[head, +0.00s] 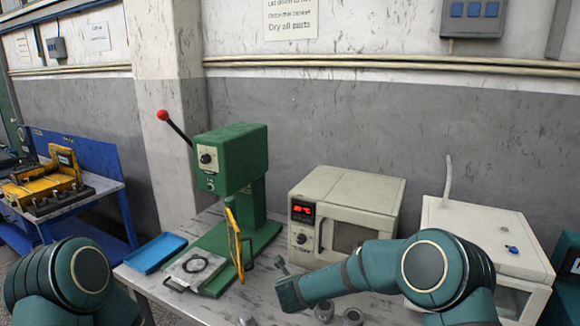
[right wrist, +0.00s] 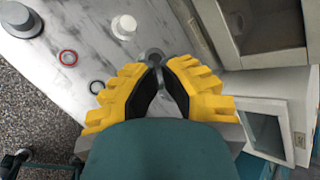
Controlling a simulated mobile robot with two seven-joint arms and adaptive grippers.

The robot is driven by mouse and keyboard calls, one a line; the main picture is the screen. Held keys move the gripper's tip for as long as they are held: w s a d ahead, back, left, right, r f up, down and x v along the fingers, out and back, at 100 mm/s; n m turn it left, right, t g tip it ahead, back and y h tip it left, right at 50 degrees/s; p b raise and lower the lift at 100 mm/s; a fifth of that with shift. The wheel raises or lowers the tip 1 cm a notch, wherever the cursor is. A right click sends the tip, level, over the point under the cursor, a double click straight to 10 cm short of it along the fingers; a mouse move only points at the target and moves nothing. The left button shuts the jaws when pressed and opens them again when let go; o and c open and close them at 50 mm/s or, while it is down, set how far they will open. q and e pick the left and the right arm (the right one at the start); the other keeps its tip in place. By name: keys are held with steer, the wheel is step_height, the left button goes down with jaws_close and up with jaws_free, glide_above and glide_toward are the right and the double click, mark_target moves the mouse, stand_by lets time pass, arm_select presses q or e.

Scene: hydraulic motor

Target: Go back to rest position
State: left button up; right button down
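In the right wrist view, my right gripper (right wrist: 158,66) has yellow fingers with black pads. The fingertips are close together, with a narrow gap between them. A small grey round part (right wrist: 154,56) shows right at the tips. I cannot tell whether it is gripped or lies beyond them. In the head view, my right arm reaches left over the table in front of the oven, and its fingers are hidden. My left arm shows only as a teal joint at the lower left; its gripper is out of view.
A green press (head: 232,160) with a red-knobbed lever stands on the table (head: 215,215), beside a blue tray (head: 156,253). A beige oven (head: 345,190) and a white cabinet (head: 490,235) stand to the right.

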steer(key=s+d+f+n+g+y+b, duration=0.2)
steer(key=s+f+n, duration=0.6)
steer(key=s+d+f+n+g+y+b, duration=0.1)
steer(key=s+d+f+n+y, duration=0.15)
steer(key=s+f+n, duration=0.6)
arm_select(q)
steer(key=f, duration=0.1)
steer(key=f+b, duration=0.1)
steer(key=f, duration=0.3)
steer(key=shift+s+f+b, duration=0.25)
steer(key=shift+s+b, duration=0.05)
steer(key=shift+s, duration=0.1)
arm_select(e)
steer(key=s+d+f+n+g, duration=0.1)
steer(key=s+n, duration=0.3)
steer(key=s, duration=0.4)
steer(key=s+f+n+g+y, duration=0.1)
steer(key=s+f+n+g, duration=0.3)
steer(key=s, duration=0.5)
steer(key=shift+s+d+n, duration=0.25)
steer(key=shift+d+n, duration=0.1)
steer(key=shift+n, duration=0.2)
steer(key=shift+w+y, duration=0.1)
steer(key=shift+y, duration=0.15)
